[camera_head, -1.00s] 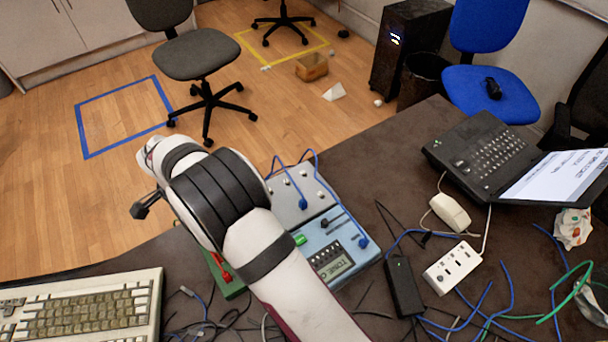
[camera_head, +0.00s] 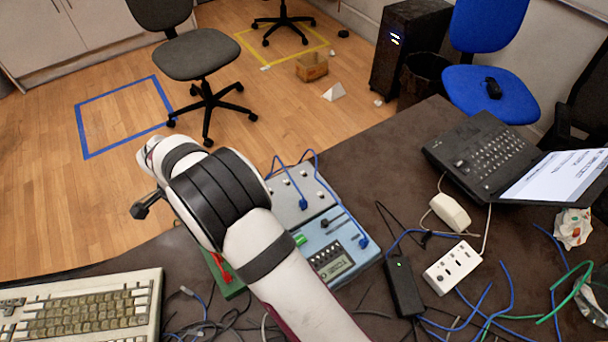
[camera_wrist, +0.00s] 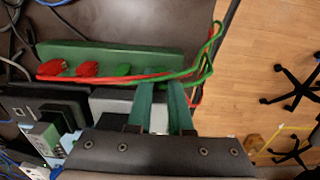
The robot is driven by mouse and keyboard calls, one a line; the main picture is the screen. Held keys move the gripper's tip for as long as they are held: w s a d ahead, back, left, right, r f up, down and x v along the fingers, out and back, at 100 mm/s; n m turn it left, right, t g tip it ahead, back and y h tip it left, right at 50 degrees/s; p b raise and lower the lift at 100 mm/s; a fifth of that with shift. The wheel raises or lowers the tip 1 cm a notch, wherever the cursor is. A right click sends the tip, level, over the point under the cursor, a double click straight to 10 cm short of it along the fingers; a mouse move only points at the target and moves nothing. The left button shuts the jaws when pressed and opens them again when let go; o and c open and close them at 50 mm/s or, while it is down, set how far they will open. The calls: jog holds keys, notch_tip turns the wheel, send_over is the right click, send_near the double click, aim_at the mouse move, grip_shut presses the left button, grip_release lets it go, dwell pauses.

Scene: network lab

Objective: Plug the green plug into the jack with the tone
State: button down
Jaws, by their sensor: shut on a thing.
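My gripper (camera_wrist: 160,108) shows in the wrist view with two dark green fingers set a little apart. The fingers are over the edge of a grey box (camera_wrist: 108,103). In the head view my arm hides the gripper. The grey jack box (camera_head: 284,213) has several jacks and a blue plug (camera_head: 303,204).
A green strip (camera_wrist: 65,51) holds red plugs (camera_wrist: 86,69). A keyboard (camera_head: 85,308) lies left. A black adapter (camera_head: 403,288), white power strip (camera_head: 452,267), laptop (camera_head: 483,150) and loose cables occupy the right. Bare table shows behind the adapter.

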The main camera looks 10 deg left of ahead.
jog(key=shift+r, duration=2.15)
jog(key=c, duration=1.4)
grip_release()
grip_shut()
